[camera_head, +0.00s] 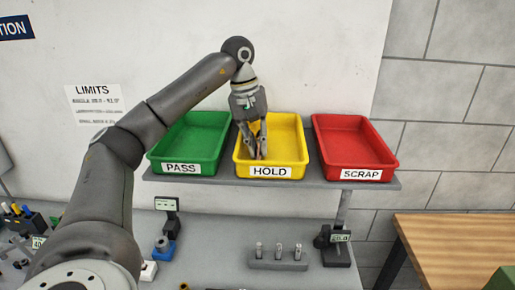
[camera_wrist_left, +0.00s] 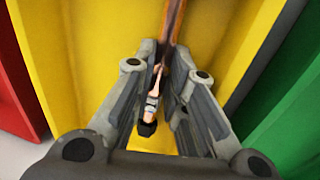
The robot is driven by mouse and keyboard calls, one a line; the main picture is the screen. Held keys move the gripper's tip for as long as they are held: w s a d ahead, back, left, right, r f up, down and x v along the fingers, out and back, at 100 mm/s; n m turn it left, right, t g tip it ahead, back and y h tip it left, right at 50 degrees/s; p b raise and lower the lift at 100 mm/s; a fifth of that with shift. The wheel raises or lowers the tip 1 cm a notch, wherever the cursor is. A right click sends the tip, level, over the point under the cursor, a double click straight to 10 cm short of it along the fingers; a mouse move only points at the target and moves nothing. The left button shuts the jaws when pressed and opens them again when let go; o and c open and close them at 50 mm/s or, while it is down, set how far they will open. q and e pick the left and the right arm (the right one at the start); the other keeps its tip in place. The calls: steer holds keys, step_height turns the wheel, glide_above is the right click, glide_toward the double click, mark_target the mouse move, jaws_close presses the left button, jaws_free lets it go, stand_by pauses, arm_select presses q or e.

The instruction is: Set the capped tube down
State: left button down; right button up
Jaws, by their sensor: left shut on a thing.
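The copper tube (camera_wrist_left: 173,22) runs between my left gripper's fingers in the left wrist view. A dark cap-like end (camera_wrist_left: 147,128) shows at its near end; the far end leaves the frame at the top. My left gripper (camera_head: 260,153) is shut on the tube and points down into the yellow HOLD tray (camera_head: 291,131). It also shows in the left wrist view (camera_wrist_left: 168,65). In the head view the fingers hide most of the tube. I cannot tell whether the tube touches the tray floor. My right gripper is not in view.
The green PASS tray (camera_head: 197,137) and the red SCRAP tray (camera_head: 352,139) flank the yellow tray on a grey shelf (camera_head: 215,181). Below, a small rack (camera_head: 278,264) holds several metal pieces. A gauge with a display (camera_head: 335,243) stands right of it. A wooden table (camera_head: 450,232) stands at right.

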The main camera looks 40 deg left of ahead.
arm_select(q)
steer(key=shift+r, duration=0.1)
steer(key=c, duration=1.7)
jaws_free()
steer(key=shift+c, duration=0.2)
steer(key=shift+r, duration=0.4)
step_height(320, 180, up, 11)
steer(key=s+a+p, duration=0.1)
steer(key=p, duration=0.1)
steer(key=shift+s+a, duration=0.25)
steer(key=shift+a, duration=0.05)
